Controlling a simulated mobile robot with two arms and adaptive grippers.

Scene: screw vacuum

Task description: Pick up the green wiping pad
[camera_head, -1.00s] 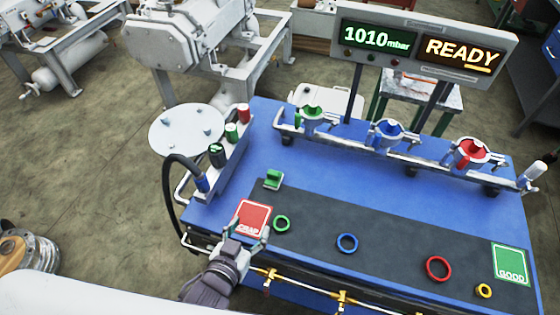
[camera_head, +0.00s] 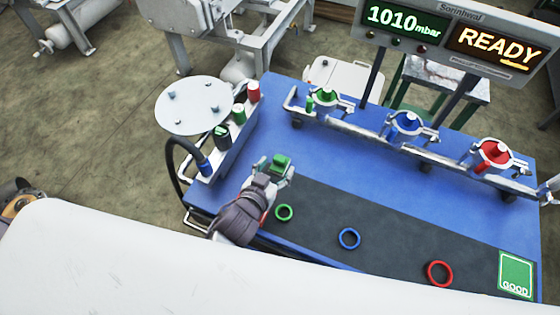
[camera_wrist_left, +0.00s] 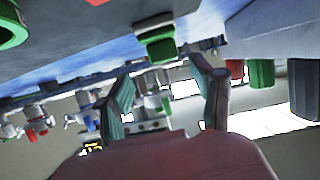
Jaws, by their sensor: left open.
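The green wiping pad (camera_head: 281,161) is a small green block with a raised part, at the left end of the table near the dark mat's edge. My left gripper (camera_head: 277,168) is open, with its fingers at the near side of the pad; its fingertips partly cover the pad's lower part. In the left wrist view, the green pad (camera_wrist_left: 160,47) shows ahead of and between the spread fingers (camera_wrist_left: 162,70), which look empty. I cannot tell whether any finger touches it. My right gripper is not in view.
Green (camera_head: 284,212), blue (camera_head: 349,238) and red (camera_head: 439,273) rings lie on the dark mat. A holder with coloured cylinders (camera_head: 238,114) stands left of the gripper. A pipe rail (camera_head: 450,161) with coloured valves runs along the back. The blue surface right of the pad is clear.

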